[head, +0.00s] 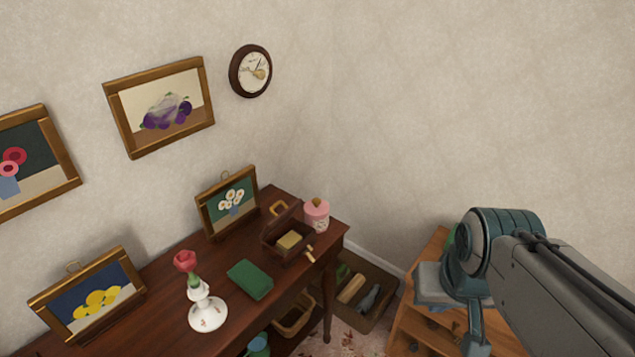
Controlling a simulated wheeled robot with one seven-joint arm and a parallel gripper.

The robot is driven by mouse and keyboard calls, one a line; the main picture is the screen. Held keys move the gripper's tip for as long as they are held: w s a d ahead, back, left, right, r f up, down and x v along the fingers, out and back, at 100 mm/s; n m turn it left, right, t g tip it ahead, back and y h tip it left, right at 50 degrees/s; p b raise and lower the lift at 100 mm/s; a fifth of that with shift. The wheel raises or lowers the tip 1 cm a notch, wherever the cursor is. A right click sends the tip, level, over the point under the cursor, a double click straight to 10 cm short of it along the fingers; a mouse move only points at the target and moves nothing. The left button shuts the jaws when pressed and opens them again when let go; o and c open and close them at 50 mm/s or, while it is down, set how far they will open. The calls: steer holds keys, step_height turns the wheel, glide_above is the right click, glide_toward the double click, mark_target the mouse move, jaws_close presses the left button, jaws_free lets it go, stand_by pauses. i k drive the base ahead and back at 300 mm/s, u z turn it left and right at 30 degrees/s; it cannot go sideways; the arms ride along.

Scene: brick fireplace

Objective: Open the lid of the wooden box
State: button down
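A small dark brown wooden box (271,242) stands near the right end of the dark wooden table, close to the wall corner. Its inside shows, with a pale yellow block (289,240) in it. A dark panel, which looks like its lid, stands raised at the back. My arm fills the right side of the head view, well to the right of the box and apart from it. My gripper's fingertips cannot be made out.
A lighter wooden stand (411,322) is below my arm. A tray (372,321) lies on the floor.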

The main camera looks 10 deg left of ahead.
mark_target(288, 212)
steer(key=u, duration=0.05)
steer(key=i, duration=0.85)
steer(key=u, duration=0.7)
